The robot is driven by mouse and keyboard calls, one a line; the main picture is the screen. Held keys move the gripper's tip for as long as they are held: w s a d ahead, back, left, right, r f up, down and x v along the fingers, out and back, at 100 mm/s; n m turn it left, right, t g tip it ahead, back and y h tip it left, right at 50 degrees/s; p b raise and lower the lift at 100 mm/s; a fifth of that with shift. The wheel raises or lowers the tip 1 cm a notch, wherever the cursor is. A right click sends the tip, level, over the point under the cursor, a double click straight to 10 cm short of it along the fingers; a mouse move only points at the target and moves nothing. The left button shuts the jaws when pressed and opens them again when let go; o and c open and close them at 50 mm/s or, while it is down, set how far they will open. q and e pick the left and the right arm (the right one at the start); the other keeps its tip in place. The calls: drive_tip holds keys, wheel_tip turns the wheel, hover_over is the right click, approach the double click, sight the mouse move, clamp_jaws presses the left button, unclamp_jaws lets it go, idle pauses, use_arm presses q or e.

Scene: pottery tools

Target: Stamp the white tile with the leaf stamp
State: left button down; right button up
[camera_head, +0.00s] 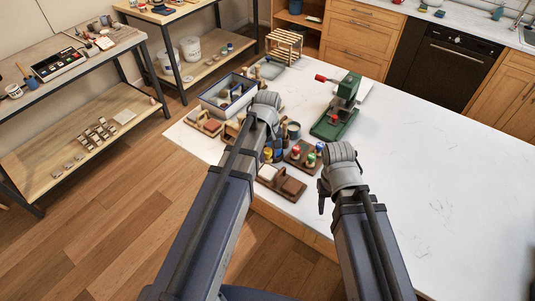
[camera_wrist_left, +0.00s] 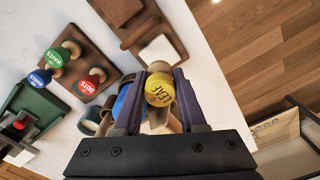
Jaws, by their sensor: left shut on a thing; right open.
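My left gripper (camera_wrist_left: 160,100) is shut on the leaf stamp (camera_wrist_left: 160,91), whose round yellow top reads "LEAF". The white tile (camera_wrist_left: 160,50) lies on a wooden board just beyond the stamp in the left wrist view. In the head view the white tile (camera_head: 268,172) sits at the table's near edge, beside a brown pad on the same board. My right gripper (camera_head: 322,196) is open and empty, to the right of that board.
A wooden rack (camera_wrist_left: 88,58) holds green, red and blue topped stamps. A green press (camera_head: 338,115) with a red handle stands behind it. A grey box (camera_head: 228,93) and small wooden trays crowd the left. The table's right side (camera_head: 450,170) is clear.

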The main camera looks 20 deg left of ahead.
sight(268, 171)
drive_tip(key=shift+f, duration=0.1)
idle(0.3)
use_arm(q)
wheel_tip(268, 171, down, 5)
drive_tip(key=b, duration=0.5)
use_arm(e)
wheel_tip(268, 171, down, 5)
drive_tip(key=shift+r, duration=0.1)
use_arm(q)
drive_tip(key=shift+f+b, duration=0.55)
use_arm(e)
drive_tip(key=shift+f, duration=0.6)
use_arm(q)
drive_tip(key=shift+r, duration=0.1)
use_arm(e)
drive_tip(key=shift+r, duration=0.1)
use_arm(q)
wheel_tip(268, 171, up, 6)
drive_tip(key=p, duration=0.6)
use_arm(e)
wheel_tip(268, 171, up, 6)
idle(0.5)
